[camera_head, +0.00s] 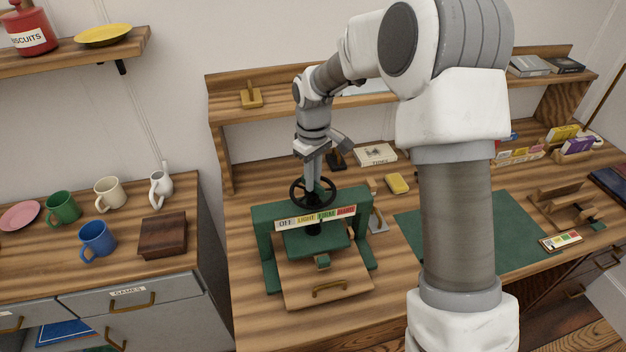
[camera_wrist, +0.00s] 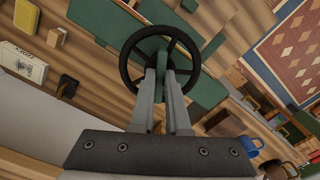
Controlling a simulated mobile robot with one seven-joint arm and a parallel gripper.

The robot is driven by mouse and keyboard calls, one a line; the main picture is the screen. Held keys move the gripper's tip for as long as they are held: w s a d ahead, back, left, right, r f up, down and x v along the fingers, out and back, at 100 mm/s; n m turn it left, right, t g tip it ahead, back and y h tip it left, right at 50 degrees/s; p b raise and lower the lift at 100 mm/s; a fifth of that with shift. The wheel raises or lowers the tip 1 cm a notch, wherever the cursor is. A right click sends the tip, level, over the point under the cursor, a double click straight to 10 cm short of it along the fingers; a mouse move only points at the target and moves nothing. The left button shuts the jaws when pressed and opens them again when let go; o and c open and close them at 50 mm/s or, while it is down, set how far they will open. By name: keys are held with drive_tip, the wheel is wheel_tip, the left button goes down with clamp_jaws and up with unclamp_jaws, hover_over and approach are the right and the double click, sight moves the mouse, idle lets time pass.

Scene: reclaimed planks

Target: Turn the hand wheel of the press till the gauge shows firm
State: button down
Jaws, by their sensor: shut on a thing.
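The press (camera_head: 262,238) is a green frame on the bench, with a black hand wheel (camera_head: 293,193) on top. Its gauge (camera_head: 315,217) is a strip marked OFF, LIGHT, FIRM and a last red field, likely HARD. I cannot make out a pointer on it. My gripper (camera_head: 314,184) reaches down from above into the wheel. In the wrist view my fingers (camera_wrist: 163,75) are shut on the middle of the wheel (camera_wrist: 125,66), over a green part there. The fingers partly hide the hub and spokes. A green plate sits under the gauge, above a wooden board with a handle.
A green mat (camera_head: 520,240) lies right of the press, partly behind my arm. A yellow block (camera_head: 397,184) and a book (camera_head: 375,154) lie behind. Mugs, such as a blue one (camera_head: 97,239), stand on the left cabinet. A shelf (camera_head: 230,105) runs behind the bench.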

drive_tip(key=shift+m, duration=0.9)
drive_tip(key=c, duration=0.9)
unclamp_jaws()
drive_tip(key=shift+r, duration=0.15)
wheel_tip(320, 180, up, 17)
drive_tip(key=shift+r, duration=0.1)
